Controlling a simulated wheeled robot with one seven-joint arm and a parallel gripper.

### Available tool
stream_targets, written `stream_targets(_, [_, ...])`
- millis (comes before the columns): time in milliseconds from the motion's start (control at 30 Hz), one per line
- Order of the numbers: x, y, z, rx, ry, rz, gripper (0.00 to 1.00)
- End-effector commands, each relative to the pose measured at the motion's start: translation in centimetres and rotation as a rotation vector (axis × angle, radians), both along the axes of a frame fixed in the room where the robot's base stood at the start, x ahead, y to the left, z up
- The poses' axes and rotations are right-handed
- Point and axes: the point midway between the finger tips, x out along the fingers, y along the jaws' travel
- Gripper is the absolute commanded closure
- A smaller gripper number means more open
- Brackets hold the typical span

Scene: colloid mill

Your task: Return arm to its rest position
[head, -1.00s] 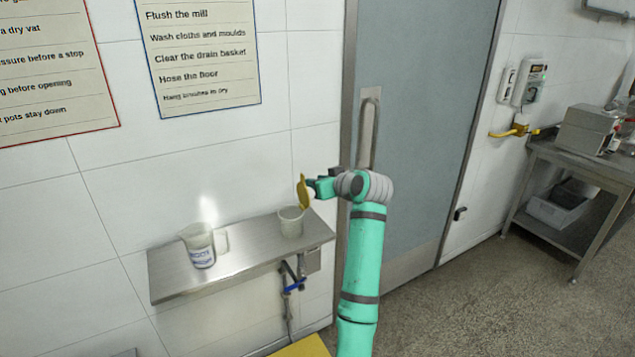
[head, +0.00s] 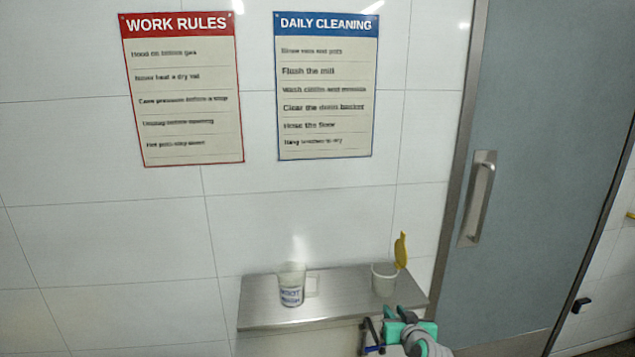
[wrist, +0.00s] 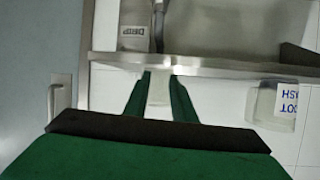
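My gripper (wrist: 159,78) shows in the wrist view with its two green fingers apart and nothing held between them. A pale cup (wrist: 158,90) shows beyond the gap between the fingers. In the head view my folded teal arm end (head: 410,328) is low, in front of the shelf's right front edge; the fingertips are hard to make out there. The pale cup (head: 384,280) stands on the steel shelf (head: 335,300) with a yellow piece (head: 401,250) rising at its right side.
A labelled pot (head: 291,287) stands left of the cup; it also shows at the right of the wrist view (wrist: 272,105). A grey door (head: 545,150) with a handle (head: 480,200) is to the right. Two posters hang on the white tiled wall above the shelf.

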Motion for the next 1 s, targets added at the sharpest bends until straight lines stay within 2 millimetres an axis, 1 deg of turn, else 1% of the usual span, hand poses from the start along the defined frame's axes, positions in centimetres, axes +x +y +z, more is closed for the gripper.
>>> stream_targets(33, [-1.2,1.0,-2.4,0.005,0.007,-0.009,0.77])
stream_targets(100, [-2.7,2.1,-5.0,0.008,0.007,-0.026,0.77])
stream_targets(167, [-4.1,3.0,-7.0,0.008,0.006,-0.039,0.77])
stream_targets(200, [-5.1,3.7,-8.3,0.009,0.005,-0.047,0.77])
stream_targets(267, [-6.7,4.6,-10.2,0.009,0.005,-0.06,0.77])
stream_targets(300, [-7.8,5.2,-11.4,0.01,0.004,-0.068,0.77])
stream_targets(367, [-9.5,6.2,-13.0,0.009,0.002,-0.077,0.77])
stream_targets(400, [-10.7,6.8,-14.0,0.008,0.0,-0.085,0.77])
stream_targets(467, [-12.6,7.7,-15.4,0.007,-0.001,-0.094,0.77])
stream_targets(500, [-13.9,8.3,-16.3,0.004,-0.003,-0.1,0.77])
stream_targets(567, [-15.8,9.2,-17.5,0.003,-0.006,-0.107,0.77])
stream_targets(700, [-20.6,11.2,-19.7,-0.004,-0.014,-0.121,0.77])
stream_targets(767, [-22.7,12.0,-20.4,-0.009,-0.018,-0.126,0.77])
stream_targets(800, [-24.1,12.5,-20.8,-0.012,-0.021,-0.129,0.77])
stream_targets(867, [-26.3,13.3,-21.3,-0.014,-0.025,-0.131,0.77])
stream_targets(1000, [-31.3,15.0,-21.9,-0.024,-0.038,-0.134,0.77])
